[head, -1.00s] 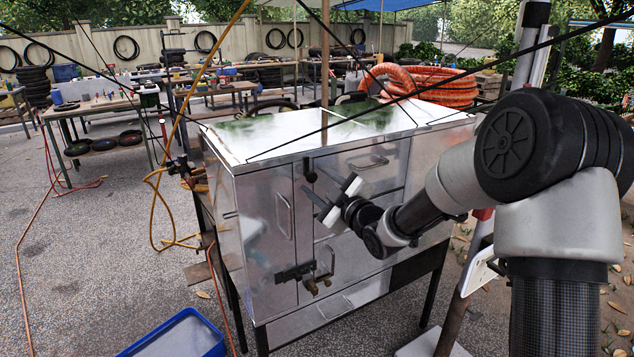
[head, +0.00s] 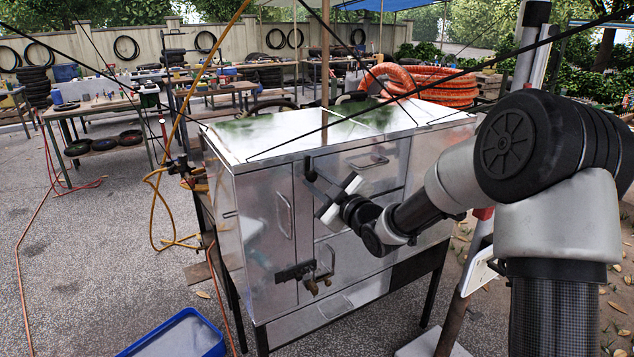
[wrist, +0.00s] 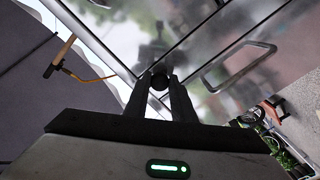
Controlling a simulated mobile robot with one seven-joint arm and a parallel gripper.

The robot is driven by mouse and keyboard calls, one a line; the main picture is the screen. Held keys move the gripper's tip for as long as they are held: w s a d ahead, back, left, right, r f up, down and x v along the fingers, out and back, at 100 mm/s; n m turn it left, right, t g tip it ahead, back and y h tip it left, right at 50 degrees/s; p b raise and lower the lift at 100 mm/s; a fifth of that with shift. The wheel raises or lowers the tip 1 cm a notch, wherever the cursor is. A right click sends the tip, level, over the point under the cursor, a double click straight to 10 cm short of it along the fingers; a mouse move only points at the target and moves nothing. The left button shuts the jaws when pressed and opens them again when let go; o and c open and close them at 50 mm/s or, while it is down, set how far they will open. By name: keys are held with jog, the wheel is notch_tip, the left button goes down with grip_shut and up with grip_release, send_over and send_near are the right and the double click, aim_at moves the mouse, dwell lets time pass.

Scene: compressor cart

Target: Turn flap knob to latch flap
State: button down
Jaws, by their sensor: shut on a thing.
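The flap knob (head: 309,168) is a small dark piece at the top of the metal cart's front face, just under the top edge. My gripper (head: 316,185) reaches it from the right and front. In the wrist view the two dark fingers (wrist: 158,90) are shut on the round dark knob end (wrist: 159,78), one finger on each side. The knob's base is partly hidden behind the fingers. The shiny cart (head: 265,210) has a narrow front panel with a vertical handle (head: 285,215) left of the knob. I cannot tell which panel is the flap.
A drawer handle (head: 368,161) is right of the knob; it also shows in the wrist view (wrist: 238,65). A brass-coloured valve (head: 312,285) juts out low on the front. A blue bin (head: 180,335) stands on the ground. Dark ropes cross above the cart.

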jog(key=m, duration=0.4)
jog(key=shift+b, duration=0.3)
jog(key=m, duration=0.4)
jog(key=shift+m, duration=0.3)
jog(key=m+p, duration=0.2)
jog(key=m, duration=0.2)
jog(key=shift+m, duration=0.3)
jog(key=shift+s+a+m+p, duration=0.1)
jog(key=shift+m+p, duration=0.5)
jog(key=shift+m, duration=1.3)
jog(key=shift+f, duration=0.1)
jog(key=c, duration=1.5)
grip_release()
jog(key=p+v, duration=0.1)
jog(key=v, duration=1.6)
jog(key=shift+s, duration=0.2)
